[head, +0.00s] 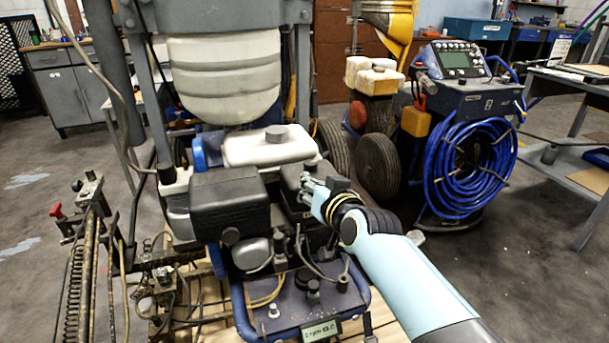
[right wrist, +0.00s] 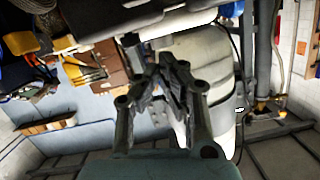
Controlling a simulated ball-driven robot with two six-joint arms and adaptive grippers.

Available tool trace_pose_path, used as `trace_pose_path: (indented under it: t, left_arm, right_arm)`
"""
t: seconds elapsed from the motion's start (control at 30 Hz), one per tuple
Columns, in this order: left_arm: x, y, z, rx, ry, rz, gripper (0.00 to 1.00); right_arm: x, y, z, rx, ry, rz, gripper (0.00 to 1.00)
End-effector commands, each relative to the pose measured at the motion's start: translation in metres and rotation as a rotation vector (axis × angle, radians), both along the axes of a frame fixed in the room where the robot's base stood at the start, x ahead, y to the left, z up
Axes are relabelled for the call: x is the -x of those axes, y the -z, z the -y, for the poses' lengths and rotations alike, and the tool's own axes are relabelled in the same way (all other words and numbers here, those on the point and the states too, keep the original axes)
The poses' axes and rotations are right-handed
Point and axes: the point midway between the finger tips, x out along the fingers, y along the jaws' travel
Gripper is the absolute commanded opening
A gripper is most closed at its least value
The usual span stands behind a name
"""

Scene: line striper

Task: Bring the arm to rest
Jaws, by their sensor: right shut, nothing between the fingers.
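My right gripper (head: 308,188) is in the middle of the head view, its arm coming in from the lower right. It is in front of the line striper's engine (head: 230,203), close to the dark engine part beside the white tank (head: 268,146). I cannot tell whether it touches that part. In the right wrist view the gripper's fingers (right wrist: 155,75) are together and hold nothing. The striper's large white container (right wrist: 212,60) shows behind them. My left gripper is not in view.
A blue hose reel (head: 470,165) on a machine with a control panel stands at the right. A metal rack (head: 590,85) is at the far right. Rods and a spring mechanism (head: 85,250) are at the lower left. Open floor (head: 540,280) lies at the lower right.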

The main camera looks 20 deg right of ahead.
Motion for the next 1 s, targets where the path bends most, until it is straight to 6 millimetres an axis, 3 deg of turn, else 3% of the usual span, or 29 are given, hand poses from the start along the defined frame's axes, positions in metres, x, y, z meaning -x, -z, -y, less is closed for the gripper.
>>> trace_pose_path:
  t: [0.2, 0.43, 0.57, 0.67, 0.77, 0.9, 1.0]
  left_arm:
    - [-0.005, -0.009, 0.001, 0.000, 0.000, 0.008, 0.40]
    - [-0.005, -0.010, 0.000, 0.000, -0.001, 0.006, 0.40]
    - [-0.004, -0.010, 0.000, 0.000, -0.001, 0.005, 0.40]
    - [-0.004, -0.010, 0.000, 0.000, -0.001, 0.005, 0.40]
    - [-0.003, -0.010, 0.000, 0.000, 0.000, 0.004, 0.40]
    - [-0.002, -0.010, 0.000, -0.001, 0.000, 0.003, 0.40]
    - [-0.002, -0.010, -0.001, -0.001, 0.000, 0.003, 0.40]
  right_arm:
    - [0.040, -0.011, 0.001, 0.000, 0.000, 0.002, 0.00]
    - [0.053, -0.014, 0.002, -0.001, 0.001, 0.003, 0.00]
    - [0.067, 0.006, 0.006, 0.010, -0.001, -0.033, 0.00]
    - [0.091, 0.052, 0.012, 0.037, -0.009, -0.121, 0.00]
    - [0.130, 0.119, 0.021, 0.078, -0.023, -0.255, 0.00]
    - [0.204, 0.212, 0.038, 0.134, -0.041, -0.459, 0.00]
    - [0.265, 0.269, 0.051, 0.171, -0.054, -0.603, 0.00]
